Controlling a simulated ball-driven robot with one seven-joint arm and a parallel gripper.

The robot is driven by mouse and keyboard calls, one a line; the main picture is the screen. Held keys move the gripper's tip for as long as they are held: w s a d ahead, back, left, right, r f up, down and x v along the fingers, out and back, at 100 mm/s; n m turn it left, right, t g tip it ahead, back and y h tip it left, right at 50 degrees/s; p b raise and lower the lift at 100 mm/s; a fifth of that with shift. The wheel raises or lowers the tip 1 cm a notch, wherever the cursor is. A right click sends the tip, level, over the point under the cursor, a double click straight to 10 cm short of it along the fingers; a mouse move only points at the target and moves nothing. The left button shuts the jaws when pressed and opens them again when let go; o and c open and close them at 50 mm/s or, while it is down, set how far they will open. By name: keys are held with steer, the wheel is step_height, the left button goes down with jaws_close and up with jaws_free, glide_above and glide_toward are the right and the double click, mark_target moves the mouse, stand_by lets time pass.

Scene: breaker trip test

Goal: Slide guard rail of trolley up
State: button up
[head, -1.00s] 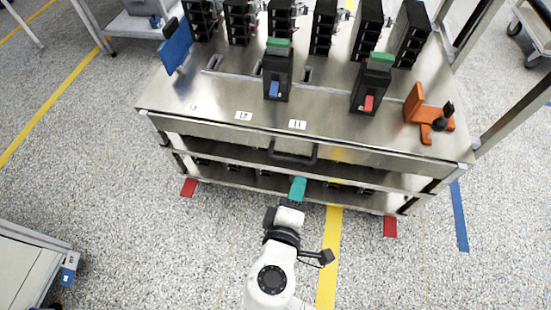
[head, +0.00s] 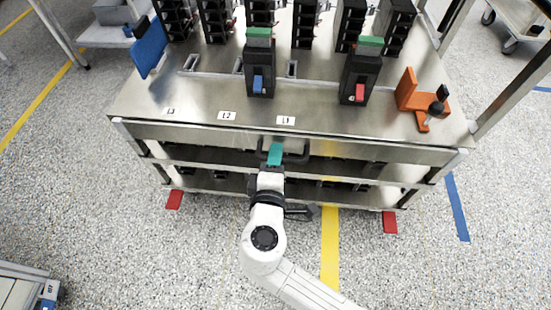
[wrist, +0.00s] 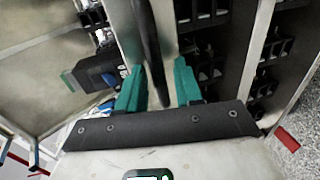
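The trolley (head: 190,131) is a steel bench with shelves under its top. A dark, handle-like rail (head: 306,152), which I take for the guard rail, sits on its front below the top edge. My gripper (head: 275,152), with teal fingers, is at this rail in the head view and covers part of it. In the wrist view, my gripper (wrist: 157,72) is open, with a dark bar (wrist: 150,45) running between its two fingers. Gaps show beside the bar, so the fingers do not look closed on it.
On the top stand black breakers, one with a blue switch (head: 258,84) and one with a red switch (head: 360,92). An orange bracket (head: 407,92) is at the right and a blue panel (head: 150,46) at the left. Floor in front is open.

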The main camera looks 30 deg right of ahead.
steer(key=shift+w+d, duration=0.2)
steer(key=shift+c, duration=0.4)
jaws_close()
